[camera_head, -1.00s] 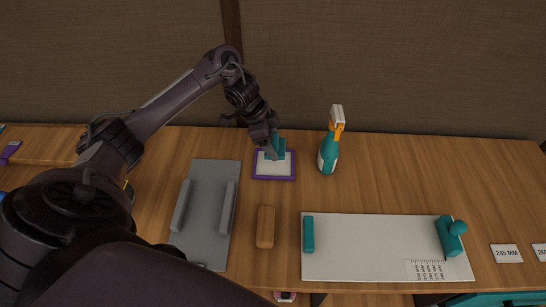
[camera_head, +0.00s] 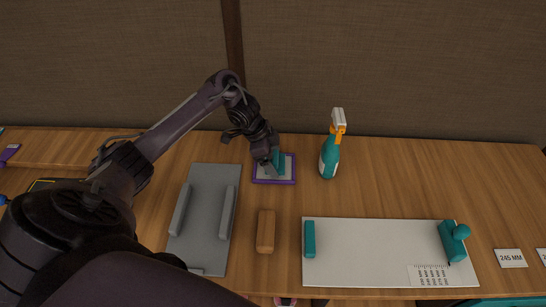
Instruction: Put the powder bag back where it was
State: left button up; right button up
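The powder bag, a small teal block-like thing (camera_head: 279,162), is at a tray with a purple rim (camera_head: 274,183) and a pale inside at the back middle of the table. My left gripper (camera_head: 272,166) reaches down over this tray from the upper left, with its fingers at the teal bag. It appears shut on the bag, though the fingers and wrist hide part of it. I cannot tell whether the bag touches the tray's floor. My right gripper is not in view.
A teal spray bottle (camera_head: 329,157) stands right of the tray. A grey board with two bars (camera_head: 205,225), a brown block (camera_head: 265,231) and a white board with teal end pieces (camera_head: 375,255) lie in front. The table's back right is clear.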

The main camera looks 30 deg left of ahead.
pick_arm(q)
jog(key=shift+o, duration=0.2)
jog(key=shift+r, duration=0.15)
jog(key=shift+a+r, duration=0.15)
jog(key=shift+r, duration=0.15)
jog(key=p+v, duration=0.2)
jog(key=v, duration=0.9)
jog(key=shift+r+p, duration=0.2)
jog(key=shift+p, duration=0.15)
jog(key=shift+s, duration=0.1)
